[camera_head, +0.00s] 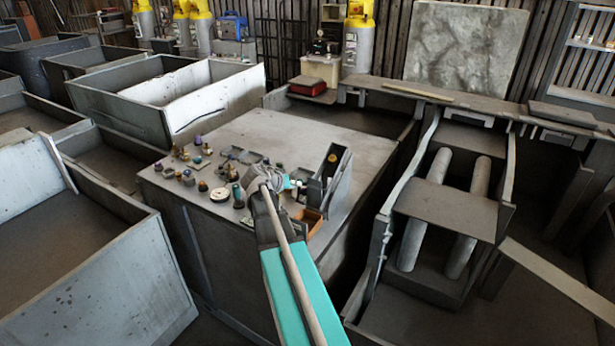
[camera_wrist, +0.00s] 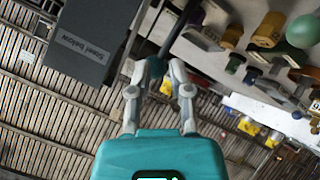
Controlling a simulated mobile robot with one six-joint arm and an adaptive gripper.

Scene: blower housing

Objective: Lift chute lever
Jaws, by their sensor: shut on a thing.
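The chute housing (camera_head: 338,182) is a grey upright piece with a small yellow round mark, on the right part of the grey bench top. The chute lever (camera_wrist: 176,32) is a dark thin bar running from the top edge down to my fingers. My gripper (camera_wrist: 157,74) is shut on its lower end. In the head view my gripper (camera_head: 290,184) is just left of the housing, and my arm and the small size hide the lever there.
Several small knobs and fittings (camera_head: 205,168) stand on the bench top (camera_head: 290,138) left of my gripper. A small orange-brown box (camera_head: 308,220) is close to my arm's right side. Grey open bins (camera_head: 165,100) stand at the left, and a roller frame (camera_head: 445,215) at the right.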

